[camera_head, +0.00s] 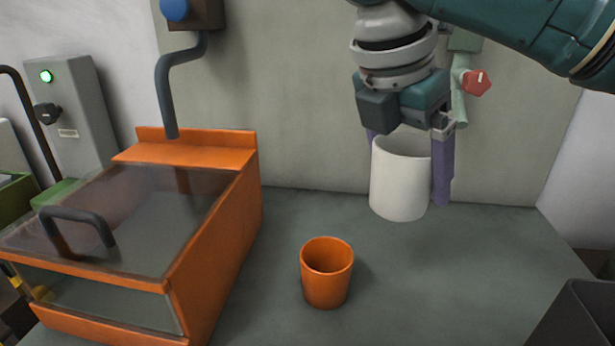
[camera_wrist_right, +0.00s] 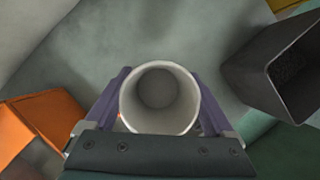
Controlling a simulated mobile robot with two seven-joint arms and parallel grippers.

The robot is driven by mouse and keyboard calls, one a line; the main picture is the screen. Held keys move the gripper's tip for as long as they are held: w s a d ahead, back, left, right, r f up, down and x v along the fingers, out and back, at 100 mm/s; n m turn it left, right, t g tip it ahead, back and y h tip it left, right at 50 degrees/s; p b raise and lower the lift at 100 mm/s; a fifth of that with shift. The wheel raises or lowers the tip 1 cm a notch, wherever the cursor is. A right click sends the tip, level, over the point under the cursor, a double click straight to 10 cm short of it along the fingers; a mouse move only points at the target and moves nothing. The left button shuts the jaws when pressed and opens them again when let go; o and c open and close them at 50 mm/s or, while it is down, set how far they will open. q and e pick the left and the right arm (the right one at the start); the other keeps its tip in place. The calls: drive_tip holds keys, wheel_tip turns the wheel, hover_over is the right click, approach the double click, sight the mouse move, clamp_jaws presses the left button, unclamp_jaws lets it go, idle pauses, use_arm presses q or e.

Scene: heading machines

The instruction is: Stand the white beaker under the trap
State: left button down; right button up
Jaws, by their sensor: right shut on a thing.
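The white beaker (camera_head: 399,185) is upright near the back wall, between the purple fingers of my right gripper (camera_head: 408,168). The right gripper is shut on it, one finger on each side. The wrist view shows the open, empty mouth of the beaker (camera_wrist_right: 158,88) between the gripper fingers (camera_wrist_right: 160,98). I cannot tell whether its base touches the bench. A pale green pipe with a red handle (camera_head: 476,83) is on the wall behind and right of the gripper, partly hidden by it. I cannot tell for sure that this is the trap. My left gripper is not in view.
An orange cup (camera_head: 327,273) stands on the grey bench (camera_head: 430,285) in front of the beaker. An orange box with a clear lid (camera_head: 215,250) fills the left side, under a bent grey pipe (camera_head: 168,90). A dark bin (camera_head: 585,315) is at the front right.

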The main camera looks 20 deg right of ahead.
sight(413, 136)
wheel_tip(413, 136, up, 3)
drive_tip(key=shift+r+p, duration=0.2)
drive_tip(key=shift+p, duration=0.5)
drive_tip(key=shift+a+r, duration=0.2)
drive_tip(key=shift+r, duration=0.1)
drive_tip(key=s+a+r+m+g+y+p, duration=0.2)
drive_tip(key=s+a+r+m+g+p, duration=0.15)
drive_tip(key=r+m, duration=0.5)
drive_tip(key=s+a+r+m+g+y+p, duration=0.2)
drive_tip(key=s+a+r+m+p, duration=0.3)
drive_tip(key=m, duration=0.7)
drive_tip(key=s+r+p, duration=0.2)
drive_tip(key=r+p, duration=1.6)
drive_tip(key=s+r+p, duration=0.2)
drive_tip(key=r+p, duration=1.6)
drive_tip(key=r, duration=0.1)
drive_tip(key=shift+s+d, duration=0.35)
drive_tip(key=shift+s, duration=0.05)
drive_tip(key=shift+f, duration=0.1)
